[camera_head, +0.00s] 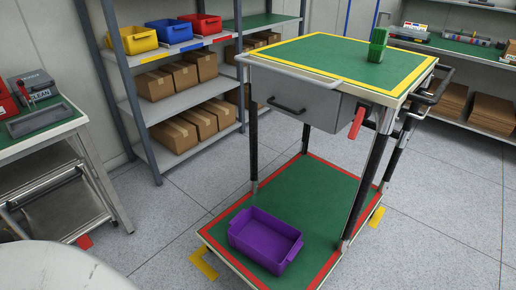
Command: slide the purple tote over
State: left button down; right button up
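The purple tote (265,239) is an open, empty-looking bin. It sits upright on the green lower shelf (310,195) of the cart, near the front left corner of that shelf. The shelf has a red border. Neither of my grippers shows in the head view, so nothing is seen touching the tote.
The cart's green top (320,55) with yellow edging stands above the shelf and holds a green object (378,44). A grey drawer (300,103) hangs under the top. Dark posts flank the shelf. A workbench (50,130) stands at left. Floor (165,215) between is clear.

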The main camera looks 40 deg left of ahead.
aim_at(269, 242)
jog(key=u, duration=2.45)
jog(key=i, duration=1.6)
jog(key=z, duration=3.6)
